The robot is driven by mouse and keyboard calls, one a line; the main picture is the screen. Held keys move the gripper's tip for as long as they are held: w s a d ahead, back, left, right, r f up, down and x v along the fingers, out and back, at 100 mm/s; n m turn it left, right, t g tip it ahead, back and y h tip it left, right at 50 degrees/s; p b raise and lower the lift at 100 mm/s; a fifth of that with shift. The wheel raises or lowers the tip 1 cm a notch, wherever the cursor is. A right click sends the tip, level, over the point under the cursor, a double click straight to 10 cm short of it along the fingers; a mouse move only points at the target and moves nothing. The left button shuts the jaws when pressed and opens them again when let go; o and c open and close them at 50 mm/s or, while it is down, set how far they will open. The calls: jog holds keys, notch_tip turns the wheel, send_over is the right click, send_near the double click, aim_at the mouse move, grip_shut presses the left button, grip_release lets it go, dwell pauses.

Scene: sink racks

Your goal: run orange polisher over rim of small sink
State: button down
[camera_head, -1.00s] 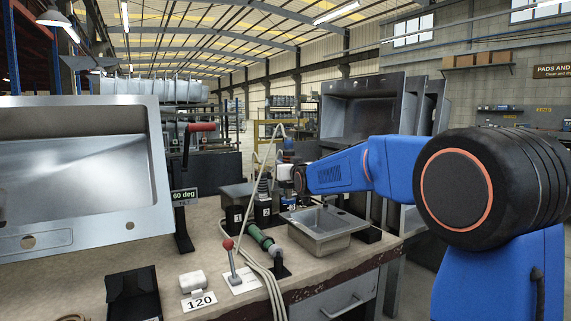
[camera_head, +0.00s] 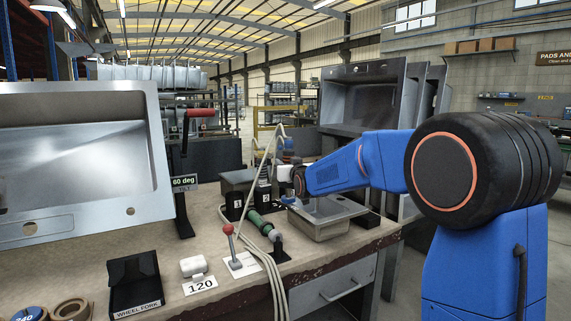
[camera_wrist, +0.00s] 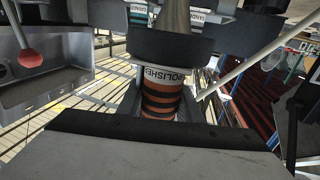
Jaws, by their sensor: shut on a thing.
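The polisher (camera_wrist: 162,100), a cylinder with orange and dark bands and a white "POLISHER" label, is between the jaws of my gripper (camera_wrist: 163,88) in the wrist view. My gripper is shut on it. In the head view my gripper (camera_head: 287,178) is at the end of the blue arm, by the back left of the small sink (camera_head: 320,228). The small grey steel sink lies on the bench near its right end. My arm hides part of its back rim. I cannot tell whether the polisher touches the rim.
A large sink (camera_head: 75,165) stands tilted at left. A red-knobbed lever (camera_head: 231,240), a green tool (camera_head: 262,224) and hoses (camera_head: 252,250) lie left of the small sink. Dark numbered blocks (camera_head: 238,190) stand behind. A black "WHEEL FORK" tray (camera_head: 135,288) is at the front.

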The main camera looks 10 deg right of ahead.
aim_at(293, 150)
jog(key=shift+f, duration=0.5)
dwell(0.8)
jog(key=shift+s+d, duration=0.25)
jog(key=shift+s, duration=0.65)
jog(key=shift+s+d, duration=0.3)
jog(key=shift+s, duration=0.7)
jog(key=shift+s+d, duration=0.3)
jog(key=shift+s, duration=0.35)
jog(key=shift+r, duration=3.6)
